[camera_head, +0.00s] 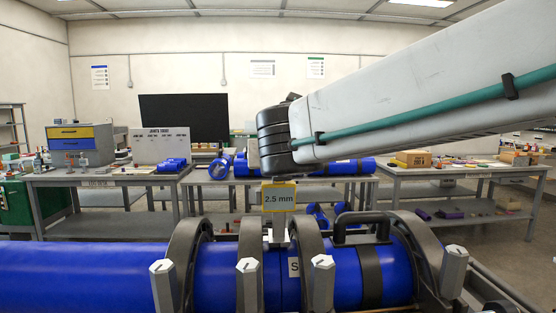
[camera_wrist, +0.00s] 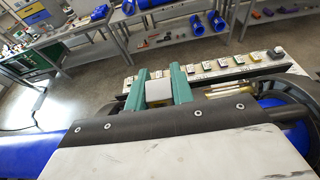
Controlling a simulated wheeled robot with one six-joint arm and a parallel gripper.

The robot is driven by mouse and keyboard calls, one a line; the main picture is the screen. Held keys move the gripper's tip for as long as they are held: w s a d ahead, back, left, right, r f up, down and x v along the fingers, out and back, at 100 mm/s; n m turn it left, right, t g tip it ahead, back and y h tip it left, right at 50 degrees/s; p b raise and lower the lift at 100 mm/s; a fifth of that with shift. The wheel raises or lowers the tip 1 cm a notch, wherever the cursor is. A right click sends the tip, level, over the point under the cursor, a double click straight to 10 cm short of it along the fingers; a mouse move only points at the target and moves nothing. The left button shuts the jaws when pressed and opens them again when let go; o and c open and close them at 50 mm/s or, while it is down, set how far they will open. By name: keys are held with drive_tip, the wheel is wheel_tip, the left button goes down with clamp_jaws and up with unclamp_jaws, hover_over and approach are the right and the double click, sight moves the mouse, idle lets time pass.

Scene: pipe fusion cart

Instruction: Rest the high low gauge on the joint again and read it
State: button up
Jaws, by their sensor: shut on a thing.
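The high low gauge (camera_head: 278,197) stands upright above the blue pipe (camera_head: 220,275), its yellow-edged display showing 2.5 mm. Its pale foot (camera_head: 278,238) is down at the pipe between the two middle dark clamp rings, at the joint; I cannot tell exactly how the tip touches. In the wrist view, my gripper (camera_wrist: 159,88) has two green fingers shut on the gauge's white block (camera_wrist: 159,91). In the head view, the fingers are hidden around the dark wrist above the display. The gauge's lower part is hidden in the wrist view.
Dark clamp rings with pale hex nuts (camera_head: 163,285) and a dark handle (camera_head: 362,222) stand close around the gauge. A strip of labelled small pieces (camera_wrist: 225,66) lies beyond it. Behind are workbenches, one with a label board (camera_head: 165,145), across open floor.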

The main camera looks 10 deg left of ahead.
drive_tip(key=shift+f, duration=0.95)
clamp_jaws()
idle(2.0)
drive_tip(key=shift+r, duration=0.1)
wheel_tip(320, 180, up, 7)
drive_tip(key=shift+r, duration=0.15)
idle(0.9)
drive_tip(key=shift+s, duration=0.1)
